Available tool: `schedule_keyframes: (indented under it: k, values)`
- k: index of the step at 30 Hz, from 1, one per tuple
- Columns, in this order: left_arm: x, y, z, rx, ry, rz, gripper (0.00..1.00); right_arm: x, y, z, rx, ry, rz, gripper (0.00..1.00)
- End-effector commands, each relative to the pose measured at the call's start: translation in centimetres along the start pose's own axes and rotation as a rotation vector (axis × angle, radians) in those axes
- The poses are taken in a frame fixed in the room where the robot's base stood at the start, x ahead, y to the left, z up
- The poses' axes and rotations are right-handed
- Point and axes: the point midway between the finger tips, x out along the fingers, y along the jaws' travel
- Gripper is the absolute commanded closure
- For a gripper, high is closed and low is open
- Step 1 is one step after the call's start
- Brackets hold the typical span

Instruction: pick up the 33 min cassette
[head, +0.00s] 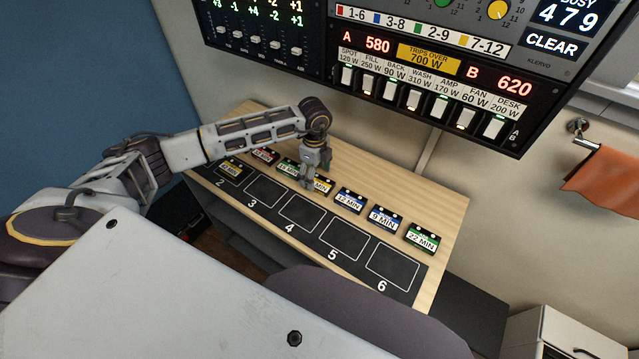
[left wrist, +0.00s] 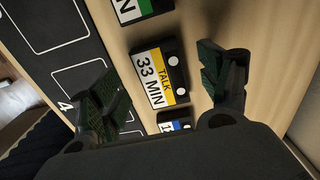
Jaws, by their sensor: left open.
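The 33 min cassette (left wrist: 158,74) is black with a white and yellow label reading "33 MIN" and "TALK". In the left wrist view it lies flat on the wooden table between my two open fingers. In the head view the cassette (head: 320,186) is in the back row, partly hidden by my gripper. My left gripper (head: 312,182) points down over it; in the left wrist view its fingers (left wrist: 165,88) are on either side of the cassette with space between, apart from it. My right gripper is not in view.
Blue 12 min (head: 350,200) and 9 min (head: 385,219) cassettes and a green 22 min one (head: 422,239) lie to the right. A green cassette (head: 288,167) and a red one (head: 264,156) lie to the left. A black slot mat (head: 318,233) runs along the front.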

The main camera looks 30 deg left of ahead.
Motion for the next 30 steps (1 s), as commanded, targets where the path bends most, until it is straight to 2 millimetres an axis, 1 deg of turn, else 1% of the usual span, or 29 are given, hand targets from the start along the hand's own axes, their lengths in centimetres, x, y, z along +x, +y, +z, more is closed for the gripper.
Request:
schedule_keyframes:
  k: [3, 7, 15, 22, 23, 30]
  values:
    - [1.4, 0.1, -0.1, 0.001, 0.001, 0.003, 0.23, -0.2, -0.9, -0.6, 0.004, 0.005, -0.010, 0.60]
    - [2.2, 0.1, 0.0, 0.000, 0.001, 0.000, 0.23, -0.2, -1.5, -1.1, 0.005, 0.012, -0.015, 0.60]
    - [2.5, 0.1, 0.0, 0.000, 0.000, 0.000, 0.23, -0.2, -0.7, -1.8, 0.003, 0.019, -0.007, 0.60]
    - [2.4, 0.1, 0.0, 0.000, 0.001, 0.000, 0.23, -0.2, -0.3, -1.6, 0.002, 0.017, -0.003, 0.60]
    - [2.4, 0.1, 0.0, 0.000, 0.001, 0.000, 0.26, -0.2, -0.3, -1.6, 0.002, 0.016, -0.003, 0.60]
    - [2.4, 0.1, 0.0, 0.000, 0.001, 0.000, 0.57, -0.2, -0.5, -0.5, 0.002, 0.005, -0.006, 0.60]
